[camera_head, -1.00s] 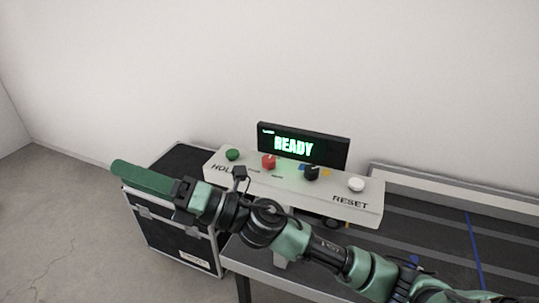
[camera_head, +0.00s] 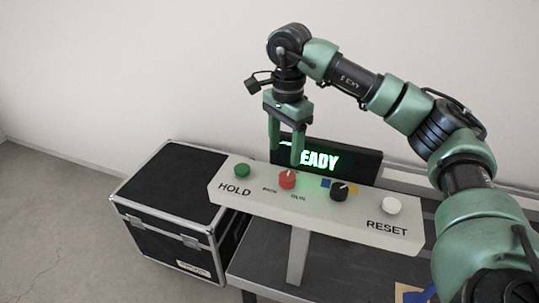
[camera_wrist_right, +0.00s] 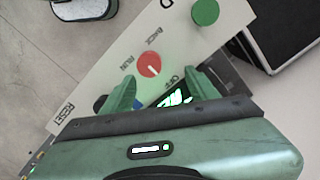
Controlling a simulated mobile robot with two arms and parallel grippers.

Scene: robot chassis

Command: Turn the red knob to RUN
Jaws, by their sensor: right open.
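The red knob (camera_head: 287,180) sits on the slanted white panel (camera_head: 250,196), between the green button and the black knob. The RUN label (camera_wrist_right: 128,60) is beside the knob. My right gripper (camera_head: 285,157) points down, open and empty, above and a little behind the knob. In the right wrist view its fingertips (camera_wrist_right: 160,80) lie either side of the knob's near edge, apart from it. My left gripper is out of view.
A black display (camera_head: 340,160) reading READY, partly hidden by my fingers, stands behind the panel. A green button (camera_head: 242,170), black knob (camera_head: 339,190) and white button (camera_head: 391,205) flank the red knob. A black case (camera_head: 175,190) stands left.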

